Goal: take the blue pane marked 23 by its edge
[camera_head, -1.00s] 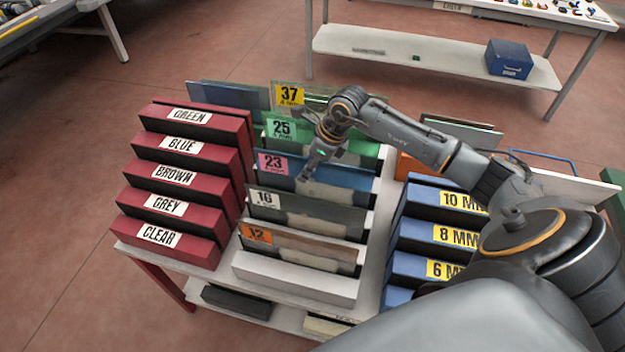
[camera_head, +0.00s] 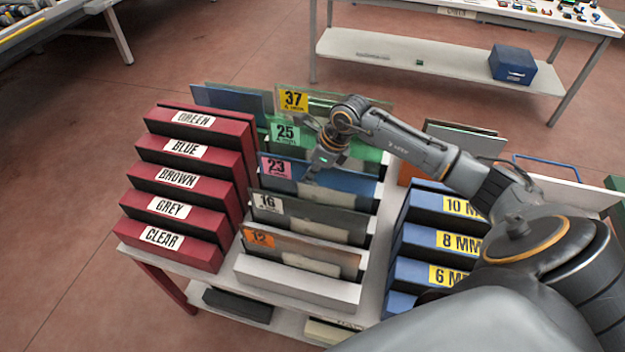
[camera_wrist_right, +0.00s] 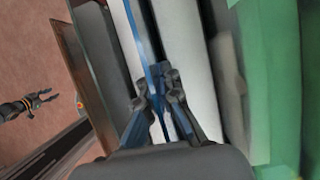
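The blue pane (camera_head: 350,178) marked 23 on a pink label (camera_head: 276,167) stands upright in the middle rack. My right gripper (camera_head: 312,177) is at its top edge, just right of the label. In the right wrist view the blue pane (camera_wrist_right: 152,48) runs between the two fingers of the right gripper (camera_wrist_right: 158,88). The fingers are close together, one on each side, and appear to touch it. My left gripper (camera_wrist_right: 42,99) shows small at the left of the wrist view, its fingers apart and empty.
In the same rack, the green pane marked 25 (camera_head: 285,133) stands behind and the grey pane marked 16 (camera_head: 268,203) in front. Red boxes (camera_head: 180,178) stand left, blue boxes (camera_head: 420,238) right. A shelf table (camera_head: 420,65) stands at the back.

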